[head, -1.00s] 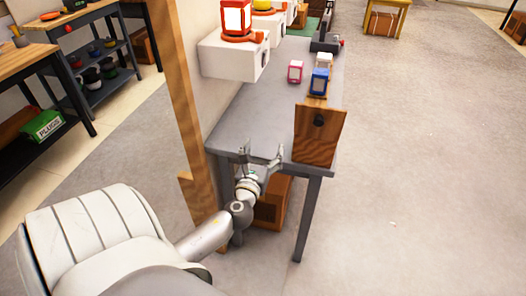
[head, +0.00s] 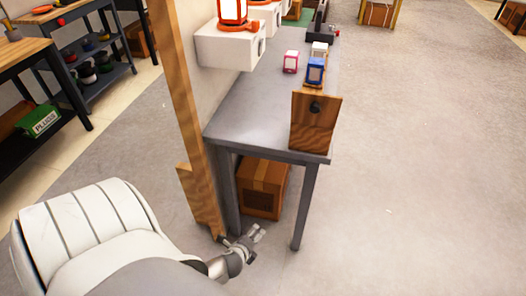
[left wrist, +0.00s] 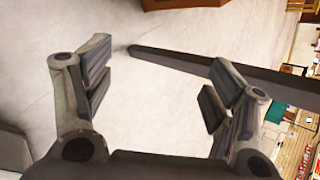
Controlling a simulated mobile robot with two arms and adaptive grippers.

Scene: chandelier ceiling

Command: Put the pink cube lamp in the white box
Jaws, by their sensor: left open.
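The pink cube lamp (head: 290,61) stands upright on the grey table, left of a blue cube lamp (head: 314,70) and a white one (head: 319,48). A white box (head: 230,45) sits at the wall above the table's left side, with a red-orange lantern (head: 233,12) on top. I cannot tell whether this is the task's white box. My left gripper (head: 256,234) is low in front of the table, below its top and far from the lamp. Its fingers are apart and empty in the left wrist view (left wrist: 158,85). My right gripper is not in view.
The grey table (head: 250,110) has a wooden board (head: 314,125) upright at its front right corner. A table leg crosses the left wrist view (left wrist: 200,65). The floor at right is clear.

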